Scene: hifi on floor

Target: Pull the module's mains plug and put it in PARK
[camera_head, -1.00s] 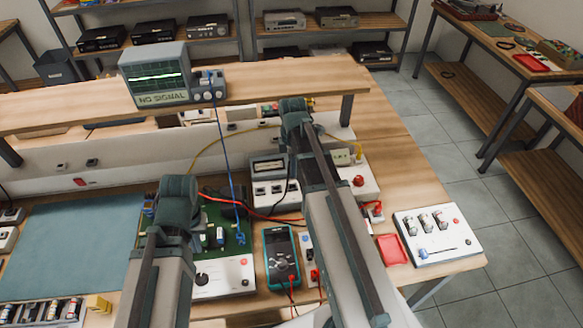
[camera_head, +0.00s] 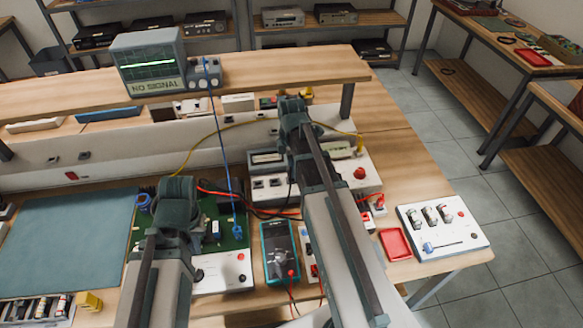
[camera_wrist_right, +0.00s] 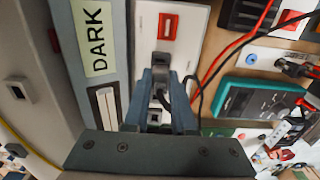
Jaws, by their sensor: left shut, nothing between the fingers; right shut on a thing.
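In the right wrist view my right gripper (camera_wrist_right: 163,80) is shut on a dark plug (camera_wrist_right: 159,62) at a white panel (camera_wrist_right: 190,40), below a red rocker switch (camera_wrist_right: 168,26). A black cable loops from the plug to the right. I cannot tell whether the plug is seated or clear of the panel. Left of it a yellowish label (camera_wrist_right: 92,38) reads like PARK or DARK, letters turned sideways. My left gripper (camera_head: 176,190) is shut and empty over the green circuit board (camera_head: 232,236).
A teal multimeter (camera_head: 279,252) lies between my arms; it also shows in the right wrist view (camera_wrist_right: 258,98). Red and black leads run nearby. A red tray (camera_head: 395,244) and a white slider box (camera_head: 445,230) are at right. A blue mat (camera_head: 70,240) lies clear at left.

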